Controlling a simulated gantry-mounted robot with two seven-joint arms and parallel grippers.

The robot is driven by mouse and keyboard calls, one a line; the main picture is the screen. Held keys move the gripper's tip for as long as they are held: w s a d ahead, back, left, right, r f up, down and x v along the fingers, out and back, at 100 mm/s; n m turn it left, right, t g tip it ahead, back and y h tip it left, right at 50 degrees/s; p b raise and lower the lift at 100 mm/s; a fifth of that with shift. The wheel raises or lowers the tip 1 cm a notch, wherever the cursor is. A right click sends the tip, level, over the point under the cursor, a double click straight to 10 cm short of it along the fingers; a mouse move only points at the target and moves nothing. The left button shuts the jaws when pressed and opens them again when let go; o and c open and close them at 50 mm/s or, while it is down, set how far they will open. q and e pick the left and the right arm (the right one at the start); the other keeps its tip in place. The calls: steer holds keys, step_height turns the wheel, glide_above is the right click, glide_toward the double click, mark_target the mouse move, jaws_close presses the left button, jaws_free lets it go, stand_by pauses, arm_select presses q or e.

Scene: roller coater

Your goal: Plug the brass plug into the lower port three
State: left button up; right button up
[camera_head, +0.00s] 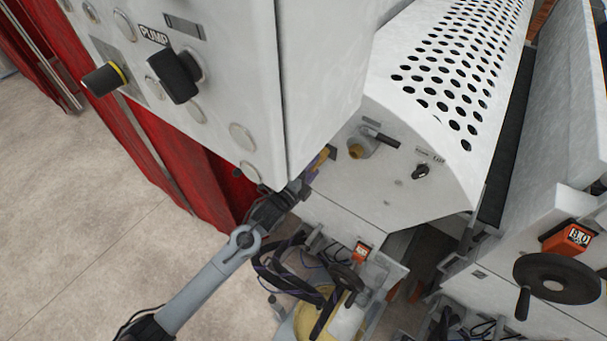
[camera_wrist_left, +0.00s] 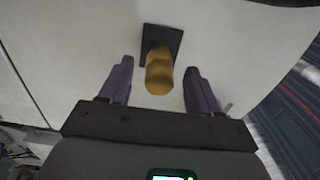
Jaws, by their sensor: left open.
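The brass plug (camera_wrist_left: 159,72) stands out from a black square plate (camera_wrist_left: 161,38) on a pale panel in the left wrist view. It looks seated at that plate. My left gripper (camera_wrist_left: 160,70) is open, with one purple finger on each side of the plug and a visible gap to both. In the head view my left gripper (camera_head: 318,163) is beside the white control box, partly hidden by its edge. I cannot tell which port is lower port three. My right gripper is not in view.
The white control box (camera_head: 235,80) with black knobs overhangs my left gripper closely. A brass fitting (camera_head: 356,151) with a black lever is on the machine's end panel. Dark cables (camera_head: 285,270) and a handwheel (camera_head: 557,278) are lower down. Open floor lies left.

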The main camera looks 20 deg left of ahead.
arm_select(q)
steer(key=b+v, duration=0.1)
steer(key=v, duration=0.9)
steer(key=shift+s+b, duration=0.3)
steer(key=shift+b, duration=0.05)
